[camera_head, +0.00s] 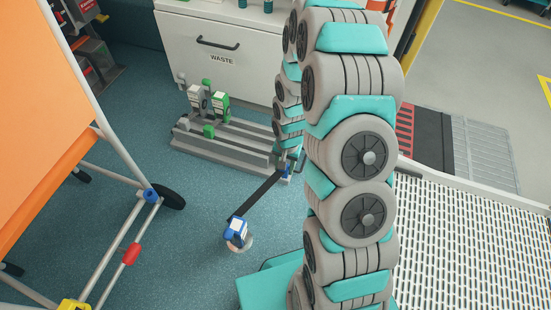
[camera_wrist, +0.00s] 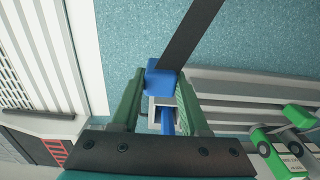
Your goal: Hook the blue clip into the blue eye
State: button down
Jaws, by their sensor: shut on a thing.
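The blue clip (camera_wrist: 158,78) sits between the green fingers of my gripper (camera_wrist: 158,90) in the wrist view, on the end of a dark strap. My gripper is shut on it. A grey square frame with a blue piece inside shows just behind the clip; I cannot tell if they are joined. In the head view the strap (camera_head: 258,196) runs from a blue reel (camera_head: 237,229) on the floor to the right end of a rail rack, where my arm mostly hides the gripper. A blue fitting (camera_head: 151,194), possibly the blue eye, is on the orange item's tubular frame, apart from the clip.
The grey rail rack (camera_head: 215,150) holds green-and-white reels (camera_head: 208,104). A white waste cabinet (camera_head: 235,45) stands behind it. The orange item (camera_head: 40,110) on wheels is at left, with a red fitting (camera_head: 131,253). A perforated ramp (camera_head: 465,240) lies at right.

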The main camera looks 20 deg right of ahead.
jog(key=shift+s+d, duration=0.15)
jog(key=shift+s, duration=0.2)
jog(key=shift+r, duration=0.25)
jog(key=shift+r+p, duration=0.4)
jog(key=shift+r, duration=0.95)
jog(key=w+a+f, duration=0.1)
jog(key=w+a, duration=0.1)
jog(key=w, duration=0.5)
jog(key=w+a+f, duration=0.2)
jog(key=w, duration=0.6)
jog(key=shift+w+a+b, duration=0.15)
jog(key=shift+a+b, duration=0.05)
jog(key=shift+b, duration=0.1)
jog(key=shift+f, duration=0.2)
